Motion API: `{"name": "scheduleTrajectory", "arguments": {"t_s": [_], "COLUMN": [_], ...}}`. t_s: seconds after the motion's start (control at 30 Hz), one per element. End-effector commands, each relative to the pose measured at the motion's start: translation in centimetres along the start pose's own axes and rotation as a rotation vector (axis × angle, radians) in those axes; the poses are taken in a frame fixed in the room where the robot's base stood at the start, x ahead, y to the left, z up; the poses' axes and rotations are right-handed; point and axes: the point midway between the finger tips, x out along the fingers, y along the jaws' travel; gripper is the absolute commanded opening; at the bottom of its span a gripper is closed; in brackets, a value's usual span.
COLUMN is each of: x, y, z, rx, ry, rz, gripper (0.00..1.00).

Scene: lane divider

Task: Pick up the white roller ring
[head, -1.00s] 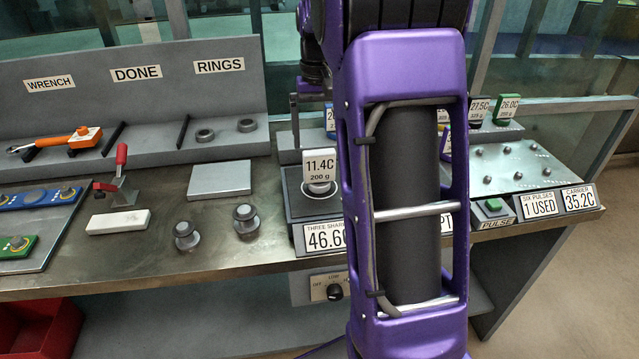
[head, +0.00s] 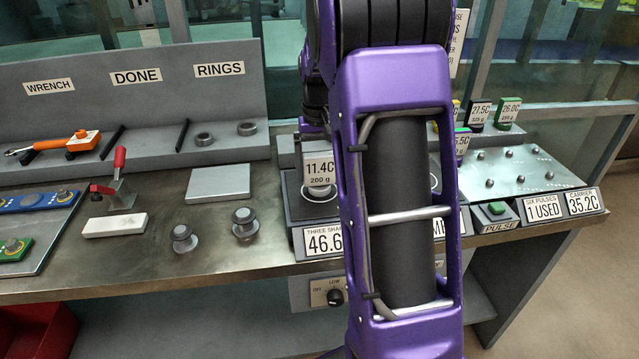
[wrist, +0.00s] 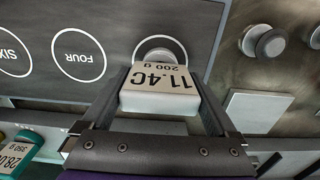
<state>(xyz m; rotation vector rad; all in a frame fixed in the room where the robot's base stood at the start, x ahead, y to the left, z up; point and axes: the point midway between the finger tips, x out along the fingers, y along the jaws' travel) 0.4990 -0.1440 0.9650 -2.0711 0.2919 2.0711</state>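No ring looks clearly white. Two grey spool-shaped rollers (head: 184,238) (head: 245,222) stand on the bench, and one shows in the wrist view (wrist: 268,44). My gripper (wrist: 162,76) is at the scale, right of the rings and rollers. Its fingers lie on both sides of a white block marked 11.4C, 200 g (wrist: 160,92), also in the head view (head: 319,167). Whether they press on it I cannot tell. My arm hides much of the scale.
A flat grey plate (head: 218,184) lies left of the scale. A red-handled clamp (head: 118,185) and white bar (head: 115,225) are farther left. An orange wrench (head: 68,142) lies on the shelf. Labelled blocks (head: 508,112) and a studded plate (head: 510,170) are at the right.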

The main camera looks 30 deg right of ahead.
Motion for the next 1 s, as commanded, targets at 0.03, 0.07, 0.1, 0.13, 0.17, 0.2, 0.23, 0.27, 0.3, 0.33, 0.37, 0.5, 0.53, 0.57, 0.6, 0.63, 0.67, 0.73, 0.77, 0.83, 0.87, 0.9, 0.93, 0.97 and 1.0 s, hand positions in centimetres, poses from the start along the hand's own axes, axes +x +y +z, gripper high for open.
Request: {"name": "scheduleTrajectory", "arguments": {"t_s": [0.03,0.07,0.1,0.13,0.17,0.2,0.23,0.27,0.3,0.33,0.37,0.5,0.53,0.57,0.6,0.63,0.67,0.73,0.77,0.83,0.87,0.9,0.93,0.97,1.0], "x": [0.0,0.0,0.0,0.0,0.0,0.0,0.0,0.0,0.0,-0.1,-0.1,-0.1,-0.1,-0.1,-0.3,-0.4,-0.7,-1.7,-2.2,-3.7,-4.3,-5.2,-5.8,-6.4,-7.2], "y": [0.0,0.0,0.0,0.0,0.0,0.0,0.0,0.0,0.0,0.0,0.0,0.0,0.0,0.0,0.0,0.0,0.0,0.0,0.0,0.0,0.0,0.0,0.0,0.0,0.0], "z": [0.0,0.0,0.0,0.0,0.0,0.0,0.0,0.0,0.0,0.0,0.0,0.0,0.0,0.0,0.0,0.0,-0.1,-0.1,-0.1,-0.1,-0.1,-0.1,-0.1,-0.1,-0.1], "rx": [0.000,0.000,0.000,0.000,0.000,0.000,0.000,0.000,0.000,0.000,0.000,0.000,0.000,0.000,0.000,0.000,0.000,0.000,0.000,0.000,0.000,0.000,0.000,0.000,0.000], "ry": [0.000,0.000,0.000,0.000,0.000,0.000,0.000,0.000,0.000,0.000,0.000,0.001,0.001,0.001,0.002,0.002,0.002,0.005,0.005,0.006,0.005,0.006,0.005,0.005,0.005], "rz": [0.000,0.000,0.000,0.000,0.000,0.000,0.000,0.000,0.000,0.000,0.000,0.000,0.000,0.000,0.000,0.000,0.000,0.000,0.000,0.000,0.000,0.000,0.000,0.000,0.000], "gripper": [0.82,0.77,0.69,0.64,0.59,0.51,0.46,0.41,0.33,0.28,0.23,0.21,0.21,0.21,0.21,0.21,0.21,0.21,0.21,0.21,0.21,0.21,0.21,0.21,0.21]}}
